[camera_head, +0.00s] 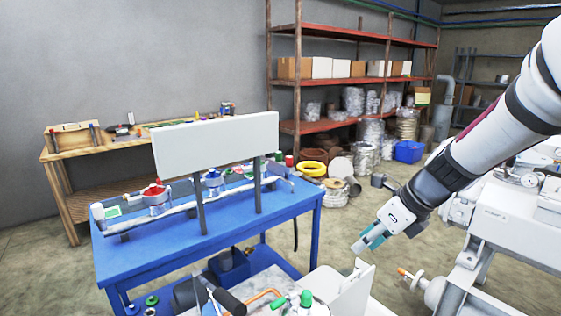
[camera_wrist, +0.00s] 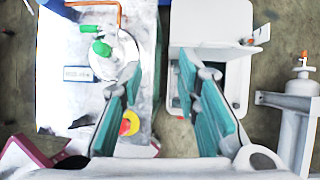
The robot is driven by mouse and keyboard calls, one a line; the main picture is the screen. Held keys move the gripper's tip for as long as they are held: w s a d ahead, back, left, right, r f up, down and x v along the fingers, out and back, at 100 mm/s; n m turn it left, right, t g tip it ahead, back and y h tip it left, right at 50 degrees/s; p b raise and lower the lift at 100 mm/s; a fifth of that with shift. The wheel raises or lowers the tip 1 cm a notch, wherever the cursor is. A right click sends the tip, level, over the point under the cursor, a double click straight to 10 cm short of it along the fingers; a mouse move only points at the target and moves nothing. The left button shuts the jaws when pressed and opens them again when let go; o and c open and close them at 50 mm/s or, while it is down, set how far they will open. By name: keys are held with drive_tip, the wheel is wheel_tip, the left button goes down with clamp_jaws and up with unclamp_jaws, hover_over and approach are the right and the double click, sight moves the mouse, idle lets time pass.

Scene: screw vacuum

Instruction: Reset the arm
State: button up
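My arm (camera_head: 470,150) reaches in from the upper right of the head view and slants down to the left. My gripper (camera_head: 366,242) hangs at its end, in front of the blue table and left of the white machine. In the wrist view the two teal-padded fingers of my gripper (camera_wrist: 160,82) stand apart with nothing between them. The gripper is open and empty. Below it in the wrist view lie a metal worktop (camera_wrist: 60,70) on the left and a white box-like unit (camera_wrist: 212,22) on the right.
A blue table (camera_head: 160,250) with valves and a blank white board (camera_head: 215,142) stands at left. A white machine (camera_head: 510,235) stands at right, with an orange-tipped fitting (camera_head: 410,275). Shelves (camera_head: 340,33) and a wooden bench (camera_head: 100,148) are behind. Open floor lies between.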

drive_tip(key=s+r+n+h+p, duration=0.1)
drive_tip(key=s+r+n, duration=0.2)
drive_tip(key=s+n, duration=0.6)
drive_tip(key=s+r+n+h+p, duration=0.1)
drive_tip(key=s+r+n, duration=0.3)
drive_tip(key=s+n, duration=0.5)
drive_tip(key=s+r+n+h+p, duration=0.1)
drive_tip(key=s+r+n+h, duration=0.1)
drive_tip(key=s+n, duration=0.8)
drive_tip(key=shift+s+d+r+h+p, duration=0.3)
drive_tip(key=shift+s+d+r+p, duration=0.15)
drive_tip(key=shift+r, duration=0.3)
